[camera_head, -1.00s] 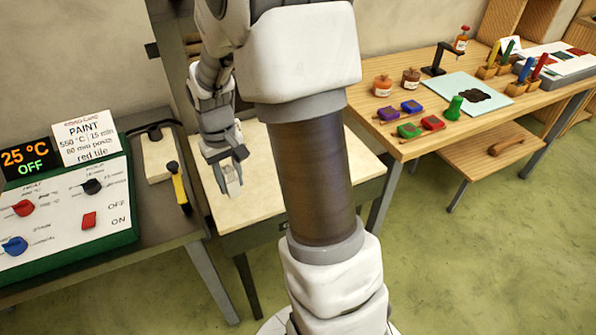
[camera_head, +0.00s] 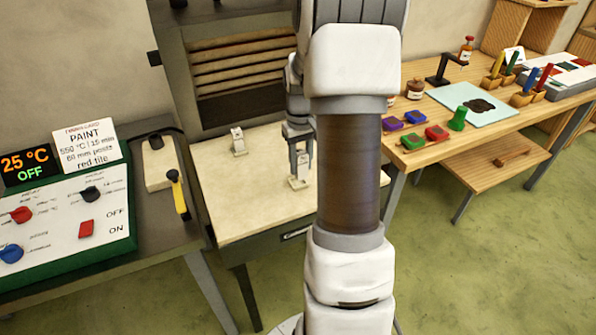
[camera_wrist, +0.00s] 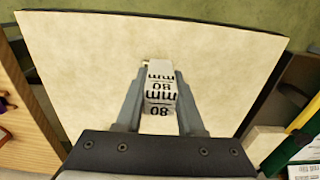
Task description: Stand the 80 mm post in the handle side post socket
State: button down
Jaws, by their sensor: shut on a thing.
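My gripper (camera_head: 299,150) is over the right part of the cream slab (camera_head: 245,205) in front of the kiln opening. It is shut on a pale post (camera_head: 300,172) that looks upright. In the wrist view my gripper (camera_wrist: 160,104) has its fingers on either side of the post (camera_wrist: 160,88), whose faces read "80 mm". The post's lower end is at or close to the slab; I cannot tell whether it is seated. A small pale edge shows beside its far end, but the handle side post socket is not clearly visible. Another pale post (camera_head: 238,142) stands on the slab further left.
The ribbed kiln opening (camera_head: 245,70) is behind the slab. A metal handle (camera_head: 297,234) is on the slab's front edge. The control box (camera_head: 70,205) is at left, with a yellow-handled tool (camera_head: 178,195) beside it. A wooden bench with paints is at right.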

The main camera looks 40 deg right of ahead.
jog(key=w, duration=0.1)
jog(key=w+d+f, duration=0.1)
jog(key=w+f, duration=0.1)
jog(key=shift+w+d+f, duration=0.15)
jog(key=shift+w+d, duration=0.05)
jog(key=shift+d, duration=0.2)
jog(key=shift+f, duration=2)
jog(key=shift+f, duration=0.1)
jog(key=c, duration=0.5)
grip_release()
notch_tip(320, 180, up, 12)
jog(key=shift+r+p, duration=0.15)
jog(key=shift+p, duration=0.2)
